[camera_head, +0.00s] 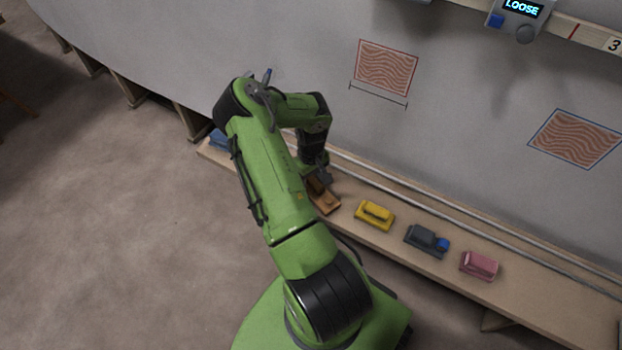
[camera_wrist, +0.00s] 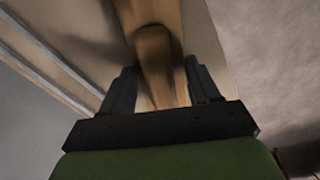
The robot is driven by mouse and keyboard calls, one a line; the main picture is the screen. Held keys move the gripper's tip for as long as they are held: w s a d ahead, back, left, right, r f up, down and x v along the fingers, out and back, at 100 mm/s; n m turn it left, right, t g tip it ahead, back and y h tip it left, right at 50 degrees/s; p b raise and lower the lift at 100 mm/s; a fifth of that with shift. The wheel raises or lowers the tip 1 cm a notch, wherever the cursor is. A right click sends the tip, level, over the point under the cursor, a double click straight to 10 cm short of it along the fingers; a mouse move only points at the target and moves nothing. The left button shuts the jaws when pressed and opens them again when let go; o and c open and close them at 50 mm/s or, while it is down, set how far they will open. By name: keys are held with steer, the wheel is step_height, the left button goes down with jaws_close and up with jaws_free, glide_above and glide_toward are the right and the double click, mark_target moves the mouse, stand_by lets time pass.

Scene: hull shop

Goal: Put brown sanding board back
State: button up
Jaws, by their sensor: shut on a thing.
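The brown sanding board (camera_head: 326,202) is at the wooden shelf, left of the yellow block. My gripper (camera_head: 318,178) is over it, partly hidden by my green arm. In the wrist view the brown sanding board (camera_wrist: 156,60) runs up between the two black fingers of my gripper (camera_wrist: 162,88), which are shut on its rounded handle. Whether the board rests on the shelf or hangs just above it, I cannot tell.
The shelf (camera_head: 560,312) runs along the grey hull wall. On it stand a yellow block (camera_head: 374,215), a dark grey one with a blue knob (camera_head: 427,241) and a pink one (camera_head: 479,265). A blue thing (camera_head: 219,140) shows at the shelf's left end. A metal rail (camera_head: 450,217) lies behind them.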

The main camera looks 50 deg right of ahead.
mark_target(311, 178)
steer(key=shift+f, duration=0.1)
steer(key=o, duration=1.1)
step_height(311, 178, up, 12)
steer(key=p, duration=0.4)
steer(key=w+a+r+t, duration=0.2)
steer(key=w+a+r, duration=0.4)
steer(key=a+r, duration=0.45)
steer(key=s+a+r+n+t+y, duration=0.1)
steer(key=a+r+t, duration=0.1)
steer(key=a+r, duration=0.7)
steer(key=s+a+r, duration=0.2)
steer(key=s+a, duration=0.1)
steer(key=s, duration=0.1)
steer(key=s+a+r+n+t, duration=0.1)
steer(key=s+a+r, duration=0.2)
steer(key=s+a, duration=0.1)
steer(key=s+a+r+n+h, duration=0.1)
steer(key=s+a+r, duration=0.1)
steer(key=s+a, duration=0.2)
steer(key=shift+s+a+r+t, duration=0.1)
steer(key=shift+s+t, duration=0.05)
steer(key=shift+s, duration=0.35)
steer(key=shift+s+r+t, duration=0.1)
steer(key=shift+s+t, duration=0.05)
steer(key=shift+s, duration=0.3)
